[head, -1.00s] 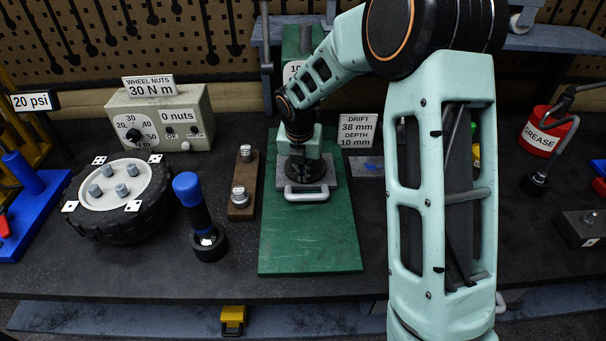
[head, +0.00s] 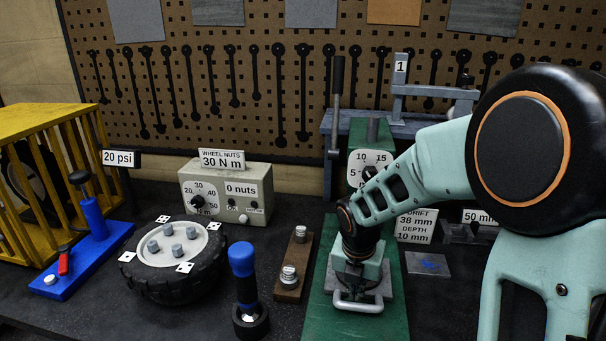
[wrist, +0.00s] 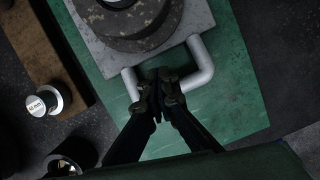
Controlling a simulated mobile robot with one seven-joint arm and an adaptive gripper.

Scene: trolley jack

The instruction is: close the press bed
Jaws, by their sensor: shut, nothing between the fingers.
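The press bed is a grey plate (head: 381,287) with a silver U-shaped handle (head: 358,304) at its front, on the green press base (head: 395,325). In the wrist view the plate (wrist: 101,40) carries a dark, worn round part (wrist: 130,22). My gripper (wrist: 162,82) is shut and empty at the middle of the handle (wrist: 203,62), whose front bar it partly covers. I cannot tell whether the fingertips touch the bar. In the head view my wrist is above the plate and hides the rear of the bed.
A wooden block with metal pieces (head: 294,262) lies left of the base. A blue-handled tool (head: 243,275) and a wheel (head: 174,262) stand farther left. A gauge (head: 369,170) rises behind the bed. A grey plate with a blue mark (head: 428,263) lies to the right.

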